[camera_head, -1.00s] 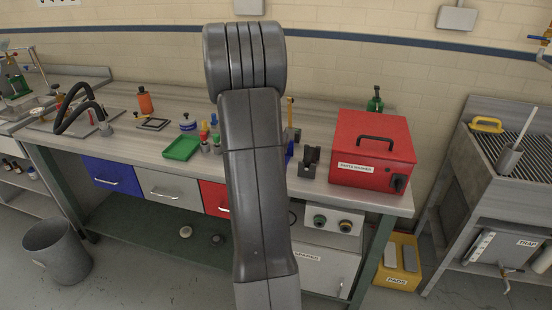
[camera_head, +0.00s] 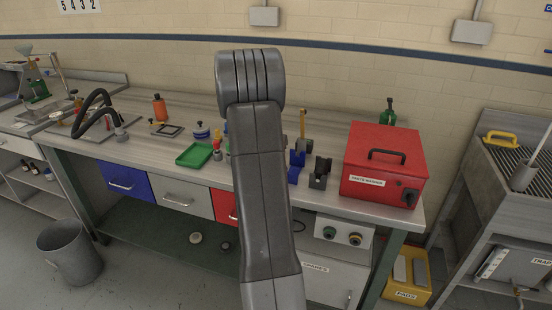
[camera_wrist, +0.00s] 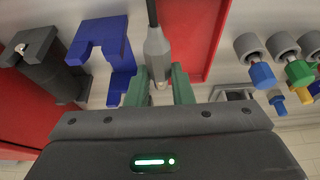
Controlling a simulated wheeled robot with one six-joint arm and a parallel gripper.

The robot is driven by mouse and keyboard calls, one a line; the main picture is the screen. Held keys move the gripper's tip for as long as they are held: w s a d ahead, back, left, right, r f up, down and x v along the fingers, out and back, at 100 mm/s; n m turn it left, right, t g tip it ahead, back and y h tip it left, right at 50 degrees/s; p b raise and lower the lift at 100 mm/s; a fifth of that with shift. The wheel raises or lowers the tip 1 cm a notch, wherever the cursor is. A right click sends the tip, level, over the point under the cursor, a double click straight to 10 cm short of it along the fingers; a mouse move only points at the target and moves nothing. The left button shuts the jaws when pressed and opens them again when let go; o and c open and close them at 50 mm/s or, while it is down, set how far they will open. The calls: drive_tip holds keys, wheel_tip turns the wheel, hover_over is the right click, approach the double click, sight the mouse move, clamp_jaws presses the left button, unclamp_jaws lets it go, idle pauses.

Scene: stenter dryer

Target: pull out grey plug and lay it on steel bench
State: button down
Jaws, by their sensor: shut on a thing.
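The grey plug (camera_wrist: 157,52), with a black cable at its upper end in the wrist view, is between the green fingers of my gripper (camera_wrist: 159,88). My gripper is shut on it. A bright metal tip shows at its lower end in that view; I cannot tell whether it is clear of a socket. The steel bench (camera_head: 140,147) runs across the head view, with bare top at left. In the head view my own arm hides the gripper and the plug.
On the bench stand a red parts washer box (camera_head: 383,165), a dark holder (camera_head: 320,173), a blue block (camera_head: 296,165), a green tray (camera_head: 194,155), and an orange bottle (camera_head: 159,107). Grey cylinders with coloured ends (camera_wrist: 262,75) show at right in the wrist view.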

drive_tip(key=shift+w+a+p, duration=0.4)
drive_tip(key=shift+w+a, duration=0.35)
drive_tip(key=shift+w, duration=0.35)
drive_tip(key=shift+w+a+p, duration=0.35)
drive_tip(key=shift+w+a, duration=0.35)
drive_tip(key=shift+w, duration=0.35)
drive_tip(key=shift+f, duration=0.25)
drive_tip(key=shift+f+b, duration=2)
drive_tip(key=shift+f, duration=0.35)
drive_tip(key=c, duration=1.2)
unclamp_jaws()
drive_tip(key=shift+r, duration=0.1)
drive_tip(key=b+v, duration=0.1)
drive_tip(key=v, duration=1.2)
drive_tip(key=shift+s+r, duration=0.1)
drive_tip(key=shift+r, duration=0.2)
